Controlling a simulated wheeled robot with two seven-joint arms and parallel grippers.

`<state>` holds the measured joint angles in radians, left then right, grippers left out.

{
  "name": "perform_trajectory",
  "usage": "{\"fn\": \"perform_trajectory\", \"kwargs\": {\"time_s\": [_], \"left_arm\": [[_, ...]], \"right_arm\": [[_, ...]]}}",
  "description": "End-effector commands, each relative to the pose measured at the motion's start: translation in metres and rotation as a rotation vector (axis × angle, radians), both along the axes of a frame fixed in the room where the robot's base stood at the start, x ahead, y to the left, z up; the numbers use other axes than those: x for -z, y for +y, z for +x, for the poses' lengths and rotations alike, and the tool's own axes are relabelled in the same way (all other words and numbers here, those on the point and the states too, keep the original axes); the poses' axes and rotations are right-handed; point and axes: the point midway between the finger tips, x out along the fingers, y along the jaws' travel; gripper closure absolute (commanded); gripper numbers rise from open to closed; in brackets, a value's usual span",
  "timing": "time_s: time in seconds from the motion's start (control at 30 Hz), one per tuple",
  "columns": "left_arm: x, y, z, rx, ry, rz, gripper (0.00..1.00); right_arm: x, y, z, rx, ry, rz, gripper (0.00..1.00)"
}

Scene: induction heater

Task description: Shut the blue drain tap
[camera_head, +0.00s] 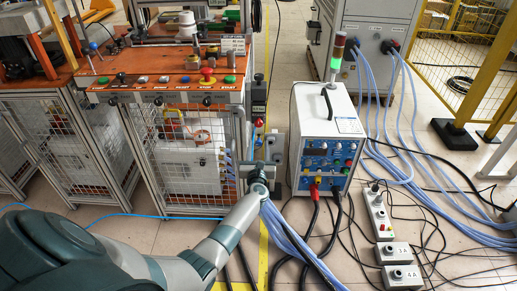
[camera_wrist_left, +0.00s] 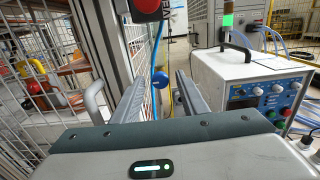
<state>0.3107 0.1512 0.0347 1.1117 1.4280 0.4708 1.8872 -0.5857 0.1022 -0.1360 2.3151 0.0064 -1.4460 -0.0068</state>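A small blue round knob, which looks like the blue drain tap (camera_wrist_left: 161,80), shows in the left wrist view between my left fingers and beyond their tips. Whether it is open or shut cannot be told. In the head view a small blue spot (camera_head: 258,141) beside the cabinet's right post may be the same tap. My left gripper (camera_wrist_left: 160,86) is open, with its two grey fingers apart and nothing between them. In the head view my left gripper (camera_head: 260,166) is between the orange-topped cabinet and the white heater unit, partly hiding the area behind it. My right gripper is not in view.
The mesh-sided cabinet (camera_head: 190,165) stands left of the gripper, with a metal handle (camera_wrist_left: 93,100) close by. The white heater unit (camera_head: 327,110) stands to the right. A red button (camera_wrist_left: 147,5) sits above, and a blue hose (camera_wrist_left: 155,50) runs near the tap. Cables cover the floor.

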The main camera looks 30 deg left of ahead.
Motion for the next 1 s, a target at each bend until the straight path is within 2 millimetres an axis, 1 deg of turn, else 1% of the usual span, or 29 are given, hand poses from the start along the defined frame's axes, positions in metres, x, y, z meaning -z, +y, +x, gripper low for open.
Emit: {"fn": "perform_trajectory", "kwargs": {"time_s": [0.2, 0.37, 0.4, 0.77, 1.0], "left_arm": [[-0.0003, -0.0001, 0.0001, 0.0, 0.0, 0.0, 0.6], [-0.0003, -0.0003, -0.0001, 0.0, 0.0, 0.0, 0.98], [-0.0003, -0.0003, -0.0001, 0.0, 0.0, 0.0, 1.0], [-0.0001, -0.0008, -0.0001, 0.0, 0.016, 0.026, 1.0], [-0.0003, -0.0004, -0.0002, -0.001, 0.071, 0.116, 1.0]], "right_arm": [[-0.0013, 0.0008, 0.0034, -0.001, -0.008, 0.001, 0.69], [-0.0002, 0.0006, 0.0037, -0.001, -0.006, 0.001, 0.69], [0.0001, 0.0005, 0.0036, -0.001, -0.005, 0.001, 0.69], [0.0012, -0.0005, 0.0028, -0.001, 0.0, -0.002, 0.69], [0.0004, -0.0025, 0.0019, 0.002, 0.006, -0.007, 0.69]]}}
